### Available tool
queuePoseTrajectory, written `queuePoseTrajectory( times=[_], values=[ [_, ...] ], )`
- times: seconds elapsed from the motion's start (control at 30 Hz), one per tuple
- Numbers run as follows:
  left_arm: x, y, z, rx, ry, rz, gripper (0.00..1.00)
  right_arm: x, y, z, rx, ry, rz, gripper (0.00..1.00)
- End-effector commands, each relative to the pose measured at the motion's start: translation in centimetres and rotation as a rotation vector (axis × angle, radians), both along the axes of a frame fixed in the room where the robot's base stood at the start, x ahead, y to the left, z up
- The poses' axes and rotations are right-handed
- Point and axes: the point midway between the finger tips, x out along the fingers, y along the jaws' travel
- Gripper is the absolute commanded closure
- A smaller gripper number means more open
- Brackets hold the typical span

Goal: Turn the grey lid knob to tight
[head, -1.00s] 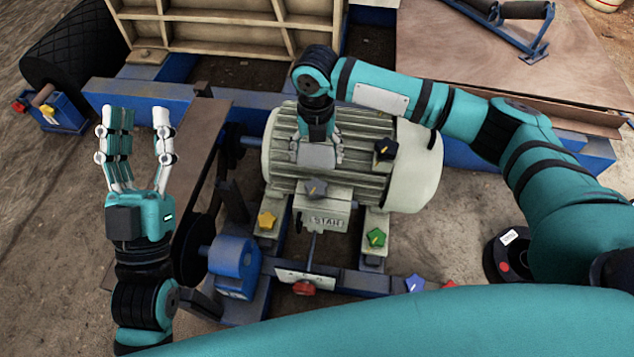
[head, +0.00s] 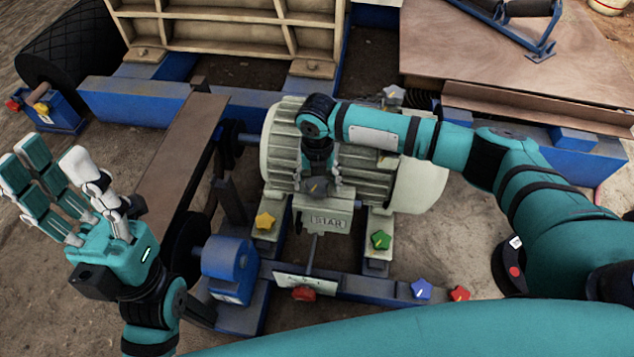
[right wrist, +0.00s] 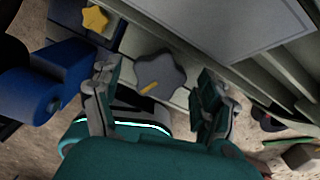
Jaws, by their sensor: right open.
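The grey lid knob (head: 316,187) is star-shaped and sits on the small terminal box (head: 326,219) marked STAR, on the near side of the ribbed motor. In the right wrist view the grey knob (right wrist: 161,75) lies between my fingers, its yellow mark pointing to the lower left. My right gripper (head: 320,184) is open with a finger on either side of the knob; the right wrist view shows the fingers (right wrist: 157,73) apart from it at the sides. My left gripper (head: 45,165) is open and empty, off to the far left.
Other star knobs are near: yellow (head: 265,221), green (head: 380,240), blue (head: 421,289), red (head: 459,293), and another grey one (head: 392,96) behind the motor. A blue bearing housing (head: 229,267) stands left. The motor (head: 421,186) lies under my right arm.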

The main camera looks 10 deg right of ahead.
Motion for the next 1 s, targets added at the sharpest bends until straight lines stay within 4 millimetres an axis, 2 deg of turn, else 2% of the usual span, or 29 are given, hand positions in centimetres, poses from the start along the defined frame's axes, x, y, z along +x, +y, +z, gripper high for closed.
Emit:
queuePoseTrajectory(
  times=[0.3,0.73,0.87,1.0],
  values=[
    [0.0,0.0,-0.1,0.000,0.001,0.000,0.62,0.0,0.0,-0.2,0.000,0.000,0.001,0.24],
    [0.0,0.0,-0.1,0.001,0.002,0.000,0.62,0.0,0.0,-0.2,0.000,0.000,0.001,0.80],
    [0.0,0.0,0.3,0.001,0.003,0.000,0.62,0.0,0.0,0.0,0.000,0.000,-0.009,0.81],
    [0.2,-0.1,1.8,0.003,0.010,0.000,0.62,0.0,0.1,0.3,0.001,0.002,-0.064,0.81]
  ],
)
